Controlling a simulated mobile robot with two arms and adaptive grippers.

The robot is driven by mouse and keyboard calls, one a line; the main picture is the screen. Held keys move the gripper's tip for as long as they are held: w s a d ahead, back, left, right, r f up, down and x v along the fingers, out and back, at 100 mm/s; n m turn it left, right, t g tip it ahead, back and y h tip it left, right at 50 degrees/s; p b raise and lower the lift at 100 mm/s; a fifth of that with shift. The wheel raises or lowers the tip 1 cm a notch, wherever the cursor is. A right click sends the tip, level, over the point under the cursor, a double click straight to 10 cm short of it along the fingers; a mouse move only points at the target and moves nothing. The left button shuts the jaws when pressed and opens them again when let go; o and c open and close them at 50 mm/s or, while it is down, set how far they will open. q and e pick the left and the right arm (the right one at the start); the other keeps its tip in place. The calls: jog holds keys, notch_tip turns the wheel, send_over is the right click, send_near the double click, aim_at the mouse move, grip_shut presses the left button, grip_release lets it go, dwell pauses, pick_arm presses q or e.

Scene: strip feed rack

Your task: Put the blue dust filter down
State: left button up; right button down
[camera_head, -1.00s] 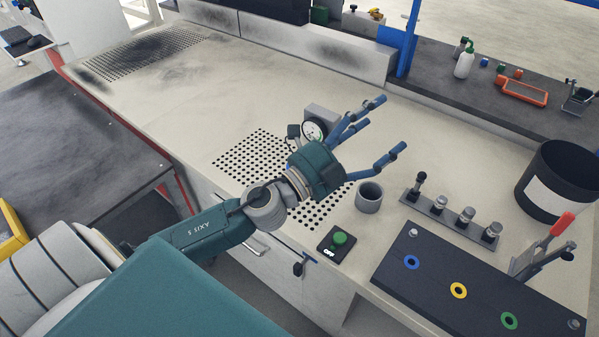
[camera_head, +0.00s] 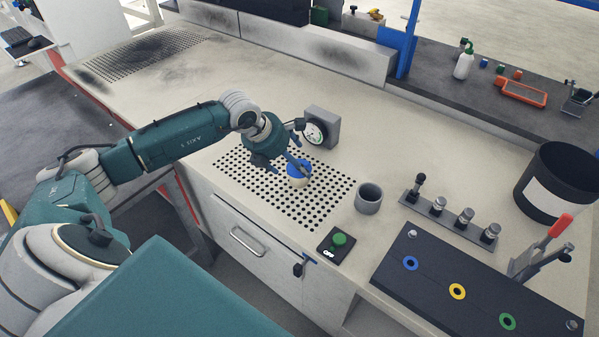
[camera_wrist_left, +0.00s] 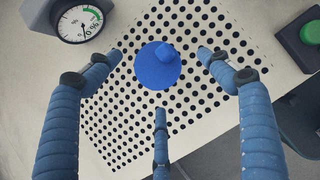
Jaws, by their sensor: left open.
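The blue dust filter (camera_head: 298,169) has a round blue top and a pale lower part. It appears to stand upright on the perforated area (camera_head: 318,204) of the bench. In the left wrist view the filter (camera_wrist_left: 157,66) shows from above as a blue disc with a small knob. My left gripper (camera_head: 284,170) is open above and around the filter. In the left wrist view the three spread fingers of this gripper (camera_wrist_left: 160,72) have a visible gap to the disc. My right gripper is not in view.
A dial gauge (camera_head: 321,129) stands just behind the filter. A grey cup (camera_head: 369,198), a green push button (camera_head: 339,240) and a rack of knobs (camera_head: 451,216) are to the right. A black bin (camera_head: 562,176) stands farther right. The bench at the back left is clear.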

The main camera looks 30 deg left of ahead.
aim_at(296, 179)
pick_arm(q)
jog(key=shift+w+d+f, duration=0.1)
jog(key=shift+w+f, duration=0.25)
jog(key=shift+f, duration=0.2)
jog(key=shift+w+f+p, duration=0.15)
jog(key=shift+f+p, duration=0.15)
jog(key=x, duration=0.3)
jog(key=p+x, duration=0.1)
jog(key=shift+w+a+f, duration=0.15)
jog(key=shift+w+a, duration=0.05)
jog(key=shift+s, duration=0.1)
jog(key=c, duration=1.3)
jog(key=shift+c, duration=0.5)
